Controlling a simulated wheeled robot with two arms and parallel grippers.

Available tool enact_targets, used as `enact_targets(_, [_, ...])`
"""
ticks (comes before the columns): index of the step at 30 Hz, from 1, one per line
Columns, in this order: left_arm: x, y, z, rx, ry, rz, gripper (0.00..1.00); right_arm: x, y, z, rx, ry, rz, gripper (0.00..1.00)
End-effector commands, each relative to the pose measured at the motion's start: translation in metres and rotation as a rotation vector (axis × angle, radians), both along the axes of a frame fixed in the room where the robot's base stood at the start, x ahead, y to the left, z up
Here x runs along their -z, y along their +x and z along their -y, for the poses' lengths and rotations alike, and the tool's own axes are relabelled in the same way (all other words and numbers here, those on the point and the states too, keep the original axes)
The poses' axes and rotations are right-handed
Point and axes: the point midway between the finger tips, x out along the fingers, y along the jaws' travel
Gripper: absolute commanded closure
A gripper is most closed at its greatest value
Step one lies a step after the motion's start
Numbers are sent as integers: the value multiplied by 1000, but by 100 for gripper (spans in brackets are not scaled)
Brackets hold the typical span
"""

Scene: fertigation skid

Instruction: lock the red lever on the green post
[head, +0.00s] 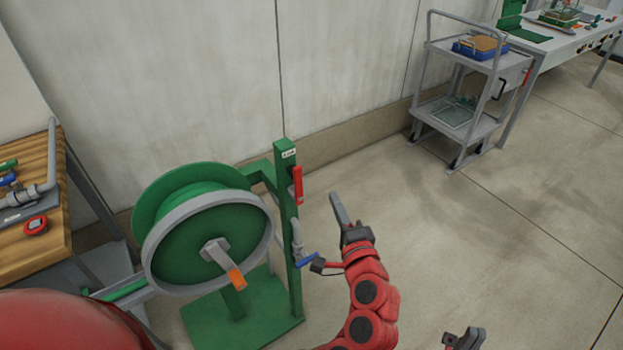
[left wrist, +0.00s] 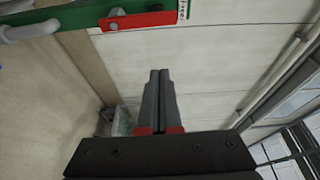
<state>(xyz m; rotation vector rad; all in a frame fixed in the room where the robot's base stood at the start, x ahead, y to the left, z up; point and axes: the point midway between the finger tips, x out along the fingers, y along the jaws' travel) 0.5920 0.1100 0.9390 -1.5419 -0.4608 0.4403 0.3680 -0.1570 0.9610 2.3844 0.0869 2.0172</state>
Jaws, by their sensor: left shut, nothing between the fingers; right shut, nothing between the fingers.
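The red lever (head: 298,186) lies upright along the right side of the green post (head: 287,235), near its top. My left gripper (head: 336,200) is to the right of the lever, apart from it, with its fingers shut and empty, pointing up. In the left wrist view, the red lever (left wrist: 140,21) lies along the green post (left wrist: 75,18) at the top of the picture, and the shut fingers of my left gripper (left wrist: 160,74) point up below it. My right gripper (head: 470,336) shows only partly at the bottom edge, with nothing seen in it.
A green reel (head: 205,240) with a grey rim and orange-tipped crank stands left of the post. A blue-handled valve (head: 305,260) sits low on the post. A wooden bench (head: 45,240) is at left, a grey cart (head: 450,50) at back right. The floor between is clear.

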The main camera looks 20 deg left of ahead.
Motion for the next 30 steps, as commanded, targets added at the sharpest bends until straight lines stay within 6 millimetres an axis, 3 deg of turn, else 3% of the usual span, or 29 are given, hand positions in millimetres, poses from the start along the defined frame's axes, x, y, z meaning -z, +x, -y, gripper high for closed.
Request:
enact_targets(8, [-1,16,-12,-5,0,-1,100,-4,0,0,0,0,0,100])
enact_targets(21, [-3,87,-57,-2,-1,0,100,-18,0,0,0,0,0,100])
enact_targets(30, [0,56,-77,1,0,-2,100,-28,0,0,0,0,0,100])
